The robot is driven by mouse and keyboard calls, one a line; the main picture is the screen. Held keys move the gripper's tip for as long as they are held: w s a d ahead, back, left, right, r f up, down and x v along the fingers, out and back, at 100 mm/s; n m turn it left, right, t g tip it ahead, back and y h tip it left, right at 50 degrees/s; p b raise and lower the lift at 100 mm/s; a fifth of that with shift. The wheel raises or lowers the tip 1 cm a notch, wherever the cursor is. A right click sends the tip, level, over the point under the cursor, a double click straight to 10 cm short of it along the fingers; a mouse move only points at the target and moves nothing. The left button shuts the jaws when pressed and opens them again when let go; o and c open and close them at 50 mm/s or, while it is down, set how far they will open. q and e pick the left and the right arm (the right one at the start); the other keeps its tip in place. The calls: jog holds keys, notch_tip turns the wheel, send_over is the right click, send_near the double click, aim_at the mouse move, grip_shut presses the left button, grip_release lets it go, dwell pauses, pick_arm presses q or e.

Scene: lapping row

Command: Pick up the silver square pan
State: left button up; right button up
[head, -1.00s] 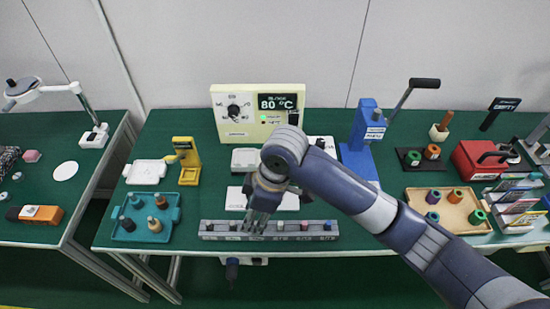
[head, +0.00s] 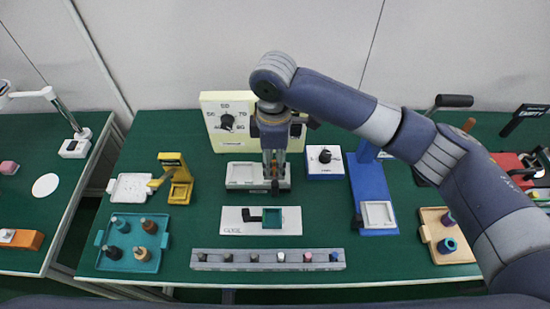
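A pale silver-grey square piece (head: 242,176), which looks like the silver square pan, sits on the light plate in front of the cream heater block. Its right part is hidden behind my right gripper (head: 274,187). The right gripper points down at the right side of this plate, its fingers close together. I cannot tell whether they touch or hold anything. A teal square pan (head: 272,218) with a dark handle on its left sits on the white COOL plate (head: 232,227), in front of the gripper. My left gripper is not in view.
The cream heater block (head: 226,142) stands behind the gripper. A white knob box (head: 324,172) and blue press (head: 368,185) stand to the right. A yellow stand (head: 180,190), white tray (head: 119,187) and teal tray (head: 104,257) are left. A grey rack (head: 230,265) lies in front.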

aim_at(275, 184)
jog(key=f, duration=0.5)
jog(key=shift+s+f+p, duration=0.2)
jog(key=shift+s+p, duration=0.1)
jog(key=shift+p, duration=0.1)
jog(key=shift+f, duration=0.4)
jog(key=f, duration=0.1)
jog(key=f+p, duration=0.1)
jog(key=f, duration=0.1)
jog(key=shift+s+d+f, duration=0.1)
jog(key=shift+s+f, duration=0.15)
jog(key=shift+f, duration=0.45)
jog(key=shift+w, duration=0.1)
jog(key=shift+c, duration=0.2)
grip_shut()
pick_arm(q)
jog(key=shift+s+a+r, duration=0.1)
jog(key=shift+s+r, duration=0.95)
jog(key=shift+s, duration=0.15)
